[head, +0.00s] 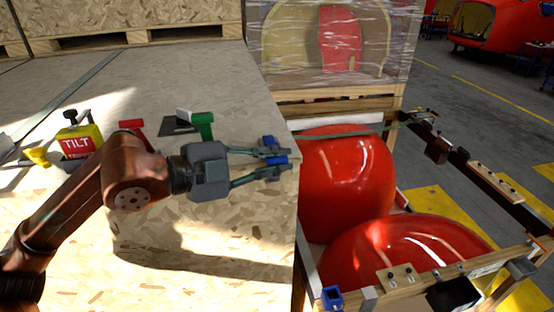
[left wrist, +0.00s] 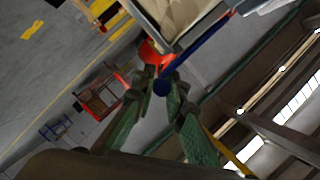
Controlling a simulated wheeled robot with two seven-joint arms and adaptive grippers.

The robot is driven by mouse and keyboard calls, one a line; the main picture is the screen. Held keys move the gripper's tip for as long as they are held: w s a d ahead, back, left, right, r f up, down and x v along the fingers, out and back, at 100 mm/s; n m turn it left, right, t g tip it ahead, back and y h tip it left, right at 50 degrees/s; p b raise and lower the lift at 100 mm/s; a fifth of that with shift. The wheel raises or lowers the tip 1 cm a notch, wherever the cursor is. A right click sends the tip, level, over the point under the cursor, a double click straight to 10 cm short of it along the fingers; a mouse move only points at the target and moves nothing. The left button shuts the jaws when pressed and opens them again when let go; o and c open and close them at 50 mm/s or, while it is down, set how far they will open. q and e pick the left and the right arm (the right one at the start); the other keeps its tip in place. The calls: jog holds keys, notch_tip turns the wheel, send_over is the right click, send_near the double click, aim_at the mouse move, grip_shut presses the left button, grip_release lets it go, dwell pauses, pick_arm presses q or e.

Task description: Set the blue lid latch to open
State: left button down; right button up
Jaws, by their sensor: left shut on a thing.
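My left gripper (head: 272,161) is at the right edge of the wooden lid panel, its fingers pointing right. It is shut on the blue lid latch (head: 278,160), of which only a small part shows between the fingers in the head view. In the left wrist view the latch is a blue lever (left wrist: 204,51) with a rounded end at the fingertips of my left gripper (left wrist: 163,92). Its far end runs up to the right along a panel edge. Whether the latch is set open or closed I cannot tell. My right gripper is not in view.
A green handle (head: 202,123) and a red handle (head: 131,124) are on the wooden panel (head: 220,265). A yellow and red TILT indicator (head: 78,140) stands at left. Red nosecones (head: 345,175) lie in a crate at right. A wrapped crate (head: 330,45) stands behind.

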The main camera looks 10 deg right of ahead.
pick_arm(q)
jog(key=shift+r, duration=0.1)
jog(key=shift+w+r+n+g+p, duration=0.1)
jog(key=shift+r+n+g+p, duration=0.3)
jog(key=shift+r+n, duration=0.15)
jog(key=shift+w+r, duration=0.2)
jog(key=shift+r, duration=0.45)
jog(key=shift+w+r, duration=0.15)
jog(key=shift+r, duration=0.45)
jog(key=shift+w+a+r, duration=0.1)
jog(key=shift+w+r, duration=0.5)
jog(key=shift+r, duration=0.3)
jog(key=shift+w, duration=0.1)
jog(key=c, duration=1.9)
grip_release()
jog(key=shift+c, duration=0.2)
